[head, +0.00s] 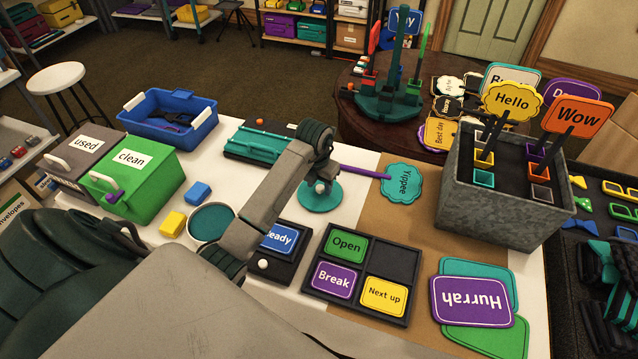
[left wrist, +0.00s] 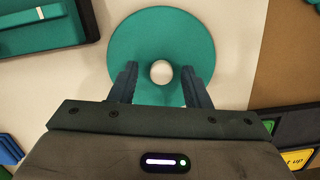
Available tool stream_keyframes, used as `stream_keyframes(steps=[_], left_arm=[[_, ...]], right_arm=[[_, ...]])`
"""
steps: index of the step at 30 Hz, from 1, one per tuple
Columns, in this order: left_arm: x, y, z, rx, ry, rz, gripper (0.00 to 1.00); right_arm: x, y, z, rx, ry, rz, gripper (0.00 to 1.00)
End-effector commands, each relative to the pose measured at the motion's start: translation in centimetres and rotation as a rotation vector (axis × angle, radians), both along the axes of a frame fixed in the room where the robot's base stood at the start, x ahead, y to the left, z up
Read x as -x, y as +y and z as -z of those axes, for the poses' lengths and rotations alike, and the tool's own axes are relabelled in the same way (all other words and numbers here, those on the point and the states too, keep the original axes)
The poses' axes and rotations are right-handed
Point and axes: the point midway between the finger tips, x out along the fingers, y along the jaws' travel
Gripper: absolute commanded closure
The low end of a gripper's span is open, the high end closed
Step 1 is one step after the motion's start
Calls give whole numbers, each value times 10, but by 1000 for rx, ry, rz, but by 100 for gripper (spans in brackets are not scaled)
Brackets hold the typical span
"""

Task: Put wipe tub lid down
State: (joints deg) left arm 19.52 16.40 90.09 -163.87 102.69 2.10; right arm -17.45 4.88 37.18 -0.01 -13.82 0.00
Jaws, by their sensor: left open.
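The wipe tub lid, a round teal disc with a white knob, shows in the head view (head: 322,199) and lies flat, seemingly on the white part of the table. It also shows in the left wrist view (left wrist: 162,28). My left gripper (left wrist: 160,85) is open above it, with one finger on each side of the knob and gaps between. In the head view the left gripper (head: 321,183) partly covers the lid. The round tub (head: 211,222) with a teal top stands to the left, partly behind my left arm.
A teal tray (head: 255,147) lies behind the lid. The purple-handled Yippee sign (head: 402,183) is close on its right. A black sign holder (head: 398,264) is in front. A grey metal planter (head: 505,205) stands right.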

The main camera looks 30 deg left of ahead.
Motion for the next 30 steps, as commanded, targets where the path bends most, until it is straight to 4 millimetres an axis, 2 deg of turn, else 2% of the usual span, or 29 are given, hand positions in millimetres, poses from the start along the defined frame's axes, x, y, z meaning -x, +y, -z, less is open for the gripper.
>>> stream_keyframes(steps=[1, 5, 10, 12, 15, 21, 30], left_arm=[[0, 0, -6, 0, 0, 0, 57], [1, 0, -23, 0, -5, 1, 57], [6, 0, -64, -2, -8, 1, 57], [9, 0, -87, -1, -4, 1, 57], [12, -1, -105, 0, 0, 0, 57], [14, -1, -119, 0, 0, 0, 57], [14, -1, -122, 0, 0, 0, 57]], right_arm=[[0, 0, -5, 0, 0, 0, 64], [2, 2, 3, -2, 2, 1, 64], [1, 7, 9, -8, 3, 2, 64], [0, 10, -4, -10, 1, 3, 64], [-1, 10, -16, -12, -4, 4, 64], [9, 8, -29, -8, 9, 4, 64], [10, 2, -31, -3, 7, 2, 64]])
